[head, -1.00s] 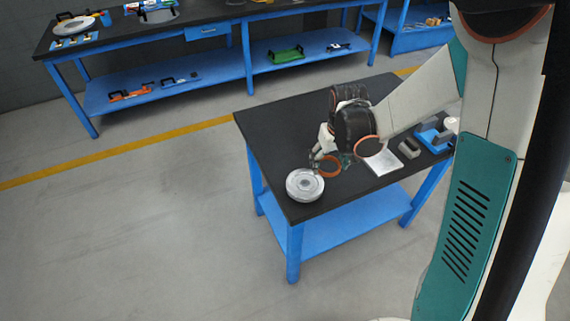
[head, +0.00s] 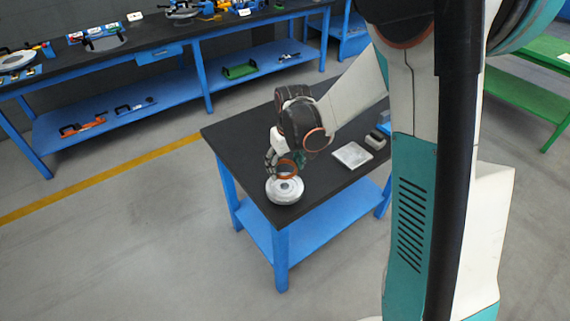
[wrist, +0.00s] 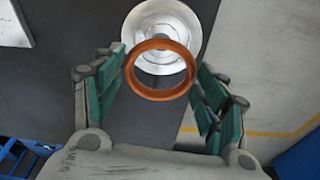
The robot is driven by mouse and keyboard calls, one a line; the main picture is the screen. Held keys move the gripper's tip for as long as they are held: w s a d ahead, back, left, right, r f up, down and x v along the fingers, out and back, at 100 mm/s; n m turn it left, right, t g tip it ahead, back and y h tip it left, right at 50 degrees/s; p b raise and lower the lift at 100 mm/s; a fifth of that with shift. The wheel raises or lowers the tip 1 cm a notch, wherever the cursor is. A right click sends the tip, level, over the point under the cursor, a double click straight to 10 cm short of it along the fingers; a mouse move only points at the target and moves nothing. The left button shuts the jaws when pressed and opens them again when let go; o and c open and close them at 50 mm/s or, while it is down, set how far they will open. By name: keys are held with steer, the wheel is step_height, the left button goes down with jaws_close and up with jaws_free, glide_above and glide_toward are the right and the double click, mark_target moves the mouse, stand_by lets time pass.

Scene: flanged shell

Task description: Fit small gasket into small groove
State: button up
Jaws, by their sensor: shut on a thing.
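The small gasket is an orange ring (head: 286,168), held by my gripper (head: 277,161) just above the shell. The ring (wrist: 160,95) also shows in the wrist view, between the green-padded fingers of my gripper (wrist: 161,68). My gripper is shut on it. The flanged shell (head: 285,194) is a round silver part near the table's front left corner. In the wrist view the shell (wrist: 165,16) lies behind the ring, with its centre a little farther up the picture. The ring hides part of the shell, and I cannot make out the small groove clearly.
The shell stands on a black-topped blue table (head: 240,130). A pale square plate (head: 352,154) and a grey block (head: 375,140) lie to the right. Table top between shell and plate is clear. A long blue workbench (head: 140,60) stands behind.

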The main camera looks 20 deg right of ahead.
steer(key=b, duration=0.4)
glide_above(285, 186)
steer(key=shift+s+f, duration=0.15)
steer(key=shift+f, duration=2.45)
steer(key=shift+f+b, duration=1.2)
steer(key=shift+f, duration=0.1)
steer(key=o, duration=1.3)
steer(key=shift+r, duration=0.1)
step_height(285, 186, up, 12)
steer(key=s, duration=0.1)
steer(key=shift+s+d, duration=0.15)
steer(key=shift+s, duration=0.25)
steer(key=shift+s, duration=0.1)
